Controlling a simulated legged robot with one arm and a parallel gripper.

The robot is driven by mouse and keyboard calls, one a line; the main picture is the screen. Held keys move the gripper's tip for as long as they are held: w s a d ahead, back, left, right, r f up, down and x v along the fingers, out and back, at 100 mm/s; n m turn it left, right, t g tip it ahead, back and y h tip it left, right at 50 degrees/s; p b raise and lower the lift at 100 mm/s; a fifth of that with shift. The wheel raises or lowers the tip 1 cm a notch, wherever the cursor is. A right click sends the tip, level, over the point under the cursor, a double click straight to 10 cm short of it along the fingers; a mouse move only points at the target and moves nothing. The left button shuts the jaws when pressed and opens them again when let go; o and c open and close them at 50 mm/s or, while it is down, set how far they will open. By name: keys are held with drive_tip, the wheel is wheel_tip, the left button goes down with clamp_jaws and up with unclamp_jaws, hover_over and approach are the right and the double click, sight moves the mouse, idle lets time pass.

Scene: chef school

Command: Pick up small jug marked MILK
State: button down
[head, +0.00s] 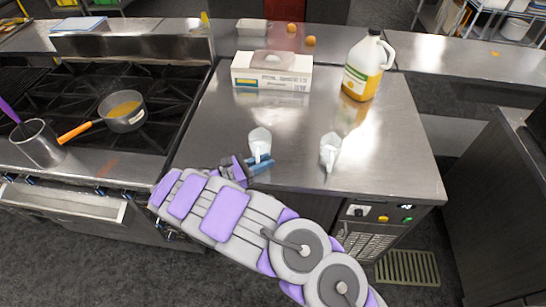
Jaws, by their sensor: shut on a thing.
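Two small white jugs stand out on the steel counter (225,130), and any marking on them is too small to read. The left jug (260,136) is at my gripper (263,163), with its handle side toward me. My gripper has blue fingers and is shut on the lower, near end of this jug. I cannot tell if the jug is lifted or still touches the counter. The right jug (330,147) stands apart, to the right of my gripper, near the counter's front edge.
A large yellow oil bottle (363,75) and a white box (270,77) stand at the back of the counter. To the left is a stove with a saucepan (125,108) and a metal pot (38,145). The counter's right side is clear.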

drive_tip(key=p+v, duration=0.1)
drive_tip(key=v, duration=0.6)
drive_tip(key=shift+w+a+r, duration=0.15)
drive_tip(key=shift+a+r, duration=0.05)
drive_tip(key=shift+r, duration=0.2)
idle(1.0)
